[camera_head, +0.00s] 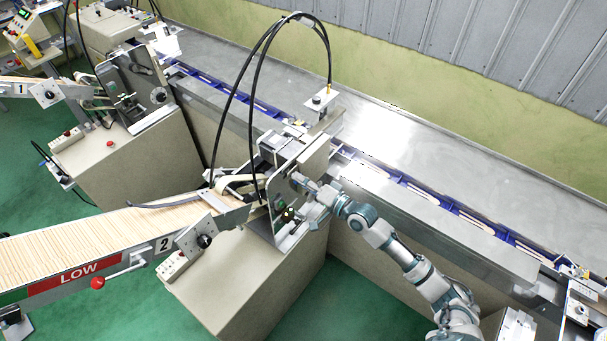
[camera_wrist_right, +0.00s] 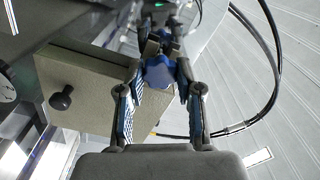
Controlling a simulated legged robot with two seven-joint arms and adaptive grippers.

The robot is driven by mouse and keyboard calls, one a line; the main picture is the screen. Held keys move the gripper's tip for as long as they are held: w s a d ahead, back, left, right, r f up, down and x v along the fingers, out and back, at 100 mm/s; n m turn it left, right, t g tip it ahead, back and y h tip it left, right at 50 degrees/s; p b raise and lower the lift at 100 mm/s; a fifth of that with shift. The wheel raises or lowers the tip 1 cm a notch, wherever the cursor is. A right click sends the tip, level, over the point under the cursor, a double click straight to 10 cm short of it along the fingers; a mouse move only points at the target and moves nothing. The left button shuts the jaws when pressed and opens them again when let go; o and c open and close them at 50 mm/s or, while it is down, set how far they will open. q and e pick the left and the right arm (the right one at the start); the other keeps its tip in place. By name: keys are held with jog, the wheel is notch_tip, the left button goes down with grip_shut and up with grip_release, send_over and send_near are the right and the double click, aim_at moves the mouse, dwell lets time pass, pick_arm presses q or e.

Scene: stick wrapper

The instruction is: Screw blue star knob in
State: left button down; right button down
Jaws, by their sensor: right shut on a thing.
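The blue star knob (camera_wrist_right: 158,72) shows in the right wrist view, between the two fingers of my right gripper (camera_wrist_right: 158,80). The fingers are shut on it. In the head view my right gripper (camera_head: 303,184) reaches in from the lower right to the side of the stick wrapper machine (camera_head: 316,160). The knob cannot be made out there, being small and hidden by the gripper. The screw thread behind the knob is hidden, so I cannot tell how far in it sits. My left gripper is not in view.
A feed chute (camera_head: 120,235) of wooden sticks with a LOW label enters the machine from the left. Black cables (camera_head: 268,60) arch above the machine. A conveyor (camera_head: 430,198) runs behind it.

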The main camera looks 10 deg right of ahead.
jog(key=m+p, duration=0.3)
jog(key=m, duration=1.2)
jog(key=c, duration=0.9)
grip_release()
jog(key=shift+f, duration=0.1)
